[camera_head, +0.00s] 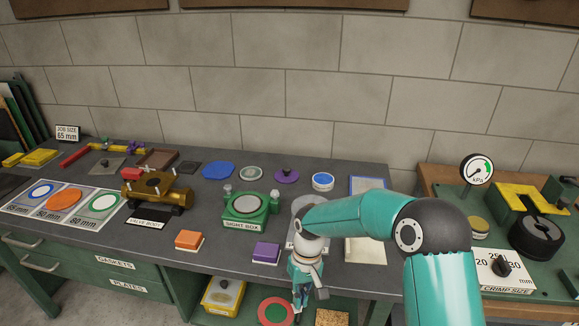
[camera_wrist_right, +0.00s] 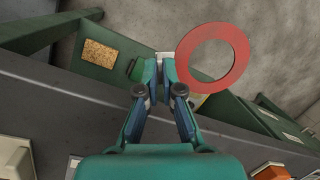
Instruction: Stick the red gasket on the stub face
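The red gasket (camera_head: 263,311), a flat ring, is in front of the bench's front edge, low in the head view. It also shows large and nearly round in the right wrist view (camera_wrist_right: 236,74). My right gripper (camera_head: 298,312) points down there, its fingertips (camera_wrist_right: 161,72) close together at the gasket's rim. The gasket looks raised and held by that rim, though the fingers hide the contact. A grey round part (camera_head: 303,202) on the bench is partly hidden by my right arm. I cannot tell which surface is the stub face. My left gripper is not in view.
A brass valve body (camera_head: 155,187), a green sight box (camera_head: 246,206), an orange block (camera_head: 189,239) and a purple block (camera_head: 266,252) stand on the bench. The shelf below holds a yellow box (camera_head: 222,297) and a cork sheet (camera_head: 332,318). A crimping station with a gauge (camera_head: 476,169) is at right.

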